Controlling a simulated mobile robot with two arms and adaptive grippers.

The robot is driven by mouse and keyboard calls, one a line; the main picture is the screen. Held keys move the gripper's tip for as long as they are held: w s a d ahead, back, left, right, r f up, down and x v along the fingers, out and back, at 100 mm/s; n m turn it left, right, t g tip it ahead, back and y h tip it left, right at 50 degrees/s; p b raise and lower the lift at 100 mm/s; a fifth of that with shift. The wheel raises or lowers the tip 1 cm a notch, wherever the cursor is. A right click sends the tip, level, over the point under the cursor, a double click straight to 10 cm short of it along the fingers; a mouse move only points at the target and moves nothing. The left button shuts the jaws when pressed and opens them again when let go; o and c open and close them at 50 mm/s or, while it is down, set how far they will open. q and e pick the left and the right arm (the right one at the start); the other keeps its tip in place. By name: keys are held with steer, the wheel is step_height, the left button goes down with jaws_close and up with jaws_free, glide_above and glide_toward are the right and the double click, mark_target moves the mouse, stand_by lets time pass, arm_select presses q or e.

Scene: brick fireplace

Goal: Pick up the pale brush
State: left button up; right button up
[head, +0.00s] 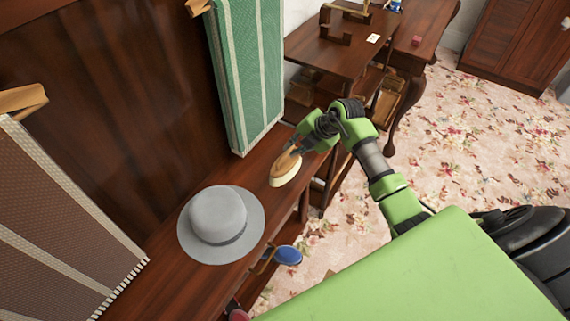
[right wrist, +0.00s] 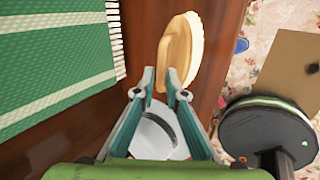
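The pale brush (head: 285,168), with a tan back and whitish bristles, is at the shelf's right part, beyond the grey hat. My right gripper (head: 297,148) reaches it from the right. In the right wrist view its fingers (right wrist: 160,76) are drawn close together, one on each side of the near end of the brush (right wrist: 184,50), and look shut on it. Whether the brush touches the shelf or is slightly above it, I cannot tell. My left gripper is not in view.
The grey hat (head: 218,220) sits on the dark wooden shelf (head: 165,258). A green striped cloth (head: 248,75) hangs behind the brush. A blue oval object (head: 288,255) sticks out below the shelf edge. A desk (head: 335,52) stands beyond my right arm.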

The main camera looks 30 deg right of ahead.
mark_target(286, 152)
steer(key=shift+w+a+f, duration=0.15)
steer(key=shift+w+f, duration=0.05)
steer(key=shift+f, duration=0.05)
steer(key=shift+p+x, duration=0.55)
steer(key=shift+x, duration=1.7)
steer(key=shift+s, duration=0.1)
jaws_close()
steer(key=shift+r, duration=0.1)
steer(key=shift+r+b, duration=0.3)
steer(key=shift+r, duration=0.25)
steer(key=s+d+r+b, duration=0.1)
steer(key=s+r+b, duration=0.2)
steer(key=s+r, duration=0.8)
steer(key=shift+s+d+r+b, duration=0.25)
steer(key=shift+s+r+b, duration=0.15)
steer(key=shift+s, duration=1.1)
